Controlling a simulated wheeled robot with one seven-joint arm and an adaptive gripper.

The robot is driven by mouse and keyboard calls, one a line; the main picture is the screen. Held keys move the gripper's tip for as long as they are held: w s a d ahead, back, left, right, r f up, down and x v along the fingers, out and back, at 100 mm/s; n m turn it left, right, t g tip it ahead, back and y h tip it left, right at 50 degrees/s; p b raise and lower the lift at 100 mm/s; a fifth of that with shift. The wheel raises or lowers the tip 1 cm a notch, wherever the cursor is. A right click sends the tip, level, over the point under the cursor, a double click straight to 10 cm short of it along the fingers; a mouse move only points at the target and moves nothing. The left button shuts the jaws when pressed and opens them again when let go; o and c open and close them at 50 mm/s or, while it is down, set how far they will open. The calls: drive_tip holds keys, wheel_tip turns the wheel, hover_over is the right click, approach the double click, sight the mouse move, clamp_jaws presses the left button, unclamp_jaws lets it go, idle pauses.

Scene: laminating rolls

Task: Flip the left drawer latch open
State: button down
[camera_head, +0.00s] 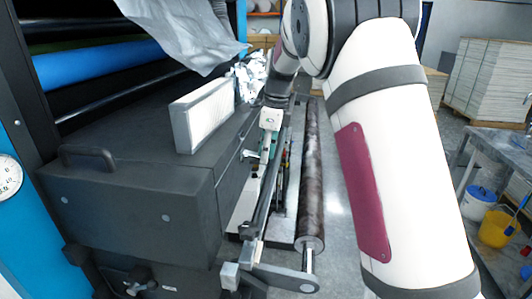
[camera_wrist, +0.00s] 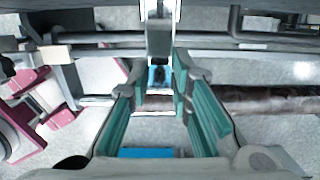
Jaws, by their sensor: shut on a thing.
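My gripper (camera_head: 266,158) is beside the right side of the dark machine body (camera_head: 140,175) in the head view, partly hidden by my arm. In the wrist view, the teal-padded fingers of my gripper (camera_wrist: 160,76) come in from both sides and close on a narrow grey metal piece (camera_wrist: 159,40), which I take to be the left drawer latch. A small blue part shows between the fingertips. The contact itself is partly hidden, and the latch's angle cannot be told.
A long dark roller (camera_head: 311,170) lies right of the gripper, with a metal end bracket (camera_head: 285,277) near the front. A black handle (camera_head: 88,155) and a white filter-like block (camera_head: 203,115) are on the machine. A table (camera_head: 490,150) and yellow bucket (camera_head: 495,228) stand far right.

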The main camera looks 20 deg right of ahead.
drive_tip(key=c, duration=1.4)
unclamp_jaws()
drive_tip(key=shift+c, duration=0.2)
wheel_tip(320, 180, up, 12)
drive_tip(key=d, duration=0.1)
drive_tip(key=shift+s+d, duration=0.3)
drive_tip(key=shift+s, duration=0.15)
drive_tip(key=shift+s, duration=0.1)
